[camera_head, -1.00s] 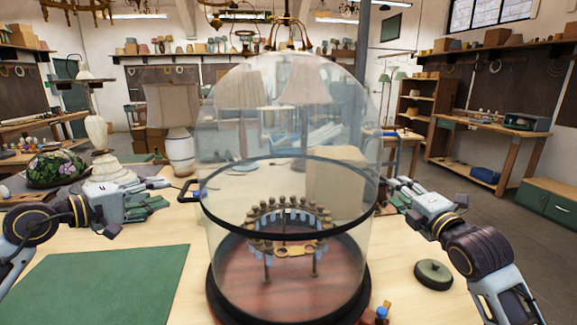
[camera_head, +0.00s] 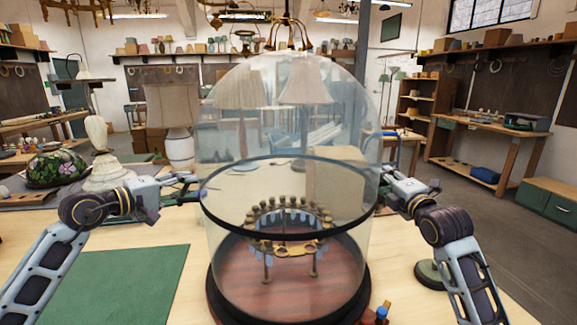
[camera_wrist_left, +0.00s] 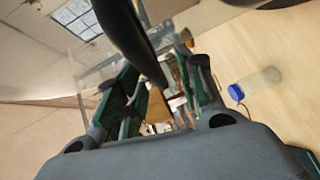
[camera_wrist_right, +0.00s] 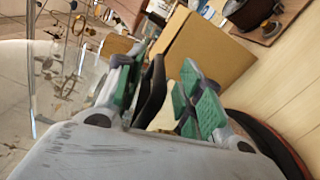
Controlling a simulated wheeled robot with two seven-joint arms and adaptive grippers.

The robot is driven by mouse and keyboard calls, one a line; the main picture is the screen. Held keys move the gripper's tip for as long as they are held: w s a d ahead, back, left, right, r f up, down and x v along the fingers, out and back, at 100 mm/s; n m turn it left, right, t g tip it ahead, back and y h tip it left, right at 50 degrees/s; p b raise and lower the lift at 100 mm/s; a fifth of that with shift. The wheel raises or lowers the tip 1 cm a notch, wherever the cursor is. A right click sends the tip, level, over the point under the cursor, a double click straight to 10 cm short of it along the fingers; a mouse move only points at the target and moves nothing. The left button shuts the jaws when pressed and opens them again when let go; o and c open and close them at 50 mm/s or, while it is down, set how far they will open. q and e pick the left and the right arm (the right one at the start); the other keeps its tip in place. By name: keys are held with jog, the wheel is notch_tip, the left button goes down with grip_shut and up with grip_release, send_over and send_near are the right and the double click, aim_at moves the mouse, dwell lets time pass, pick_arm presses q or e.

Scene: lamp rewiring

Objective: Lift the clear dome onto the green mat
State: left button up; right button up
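The clear dome (camera_head: 228,130) stands upright on a round dark wooden base (camera_head: 340,285), with a black band around its middle. The green mat (camera_head: 125,285) lies flat and bare on the table at the left front. My left gripper (camera_head: 192,188) is at the dome's left side at band height. In the left wrist view its fingers (camera_wrist_left: 168,90) are apart, with a black strip between them. My right gripper (camera_head: 386,190) is at the dome's right side. In the right wrist view its green-padded fingers (camera_wrist_right: 160,90) stand apart on either side of a black strip.
A ring-shaped fitting (camera_head: 290,225) stands inside the dome. A green disc (camera_head: 430,274) lies by my right arm. A small blue-topped item (camera_head: 381,313) is at the base's front right. A floral shade (camera_head: 55,168) and white lamp parts (camera_head: 105,175) are at the back left.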

pick_arm(q)
jog(key=shift+w+d+f, duration=0.1)
jog(key=shift+w+d, duration=0.25)
pick_arm(e)
jog(key=shift+w+a, duration=0.1)
jog(key=shift+w, duration=0.4)
pick_arm(q)
grip_shut()
pick_arm(e)
grip_shut()
pick_arm(q)
jog(key=shift+f, duration=0.1)
pick_arm(e)
jog(key=shift+r, duration=0.2)
